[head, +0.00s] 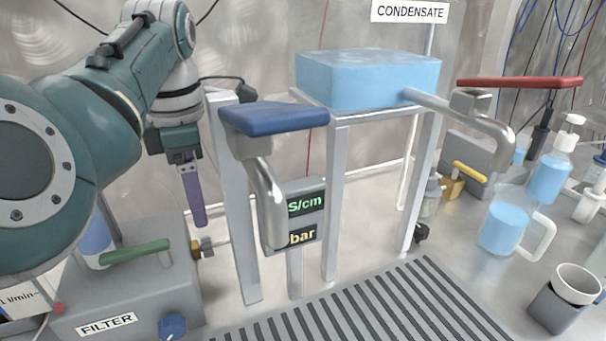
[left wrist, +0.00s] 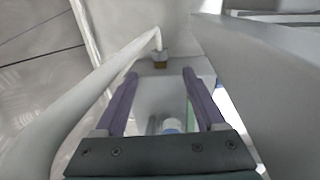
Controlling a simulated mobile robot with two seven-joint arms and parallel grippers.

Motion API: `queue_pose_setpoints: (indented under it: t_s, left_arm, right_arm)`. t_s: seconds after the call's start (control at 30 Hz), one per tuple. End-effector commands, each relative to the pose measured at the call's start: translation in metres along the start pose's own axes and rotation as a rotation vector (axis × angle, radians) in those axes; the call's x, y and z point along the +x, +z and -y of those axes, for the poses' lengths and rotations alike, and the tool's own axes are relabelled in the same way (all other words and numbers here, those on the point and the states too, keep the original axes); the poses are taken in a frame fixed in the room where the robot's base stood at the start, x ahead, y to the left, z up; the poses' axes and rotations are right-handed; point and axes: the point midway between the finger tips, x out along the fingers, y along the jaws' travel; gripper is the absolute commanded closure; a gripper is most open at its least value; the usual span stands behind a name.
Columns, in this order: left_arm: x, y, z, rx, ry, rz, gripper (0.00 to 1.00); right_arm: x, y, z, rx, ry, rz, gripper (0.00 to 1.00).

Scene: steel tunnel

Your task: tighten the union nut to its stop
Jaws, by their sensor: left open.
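A small brass fitting (head: 196,247) sticks out of the right side of the grey FILTER box (head: 130,290). A grey collar (head: 208,247), seemingly the union nut, sits around the pipe end at this fitting. My left gripper (head: 198,222) points down, with its purple fingers just above the fitting in the picture. In the left wrist view, the fingers (left wrist: 160,73) are apart with nothing between their tips. Whether the nut is seated cannot be told. My right gripper is not in view.
A green lever (head: 135,252) and a blue knob (head: 172,326) are on the FILTER box. A grey post, a blue-handled tap (head: 272,118) and a display (head: 305,210) stand to the right. A slotted drain grate (head: 360,310) lies in front. A blue tank (head: 367,78) stands behind.

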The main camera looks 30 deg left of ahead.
Motion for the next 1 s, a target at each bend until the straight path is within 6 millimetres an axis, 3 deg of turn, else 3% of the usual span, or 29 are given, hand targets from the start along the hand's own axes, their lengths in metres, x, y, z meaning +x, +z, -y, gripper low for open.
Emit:
queue_pose_setpoints:
  t_s: [0.17, 0.6, 1.0]
  left_arm:
    - [0.017, -0.001, 0.001, 0.0, -0.001, -0.003, 0.28]
    - [0.093, 0.0, 0.001, 0.0, -0.001, 0.0, 0.28]
    - [0.102, 0.0, 0.0, 0.0, 0.001, 0.001, 0.28]
  right_arm:
    - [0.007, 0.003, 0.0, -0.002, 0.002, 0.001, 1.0]
    - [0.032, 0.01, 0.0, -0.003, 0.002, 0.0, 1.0]
    - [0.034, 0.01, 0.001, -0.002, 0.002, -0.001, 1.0]
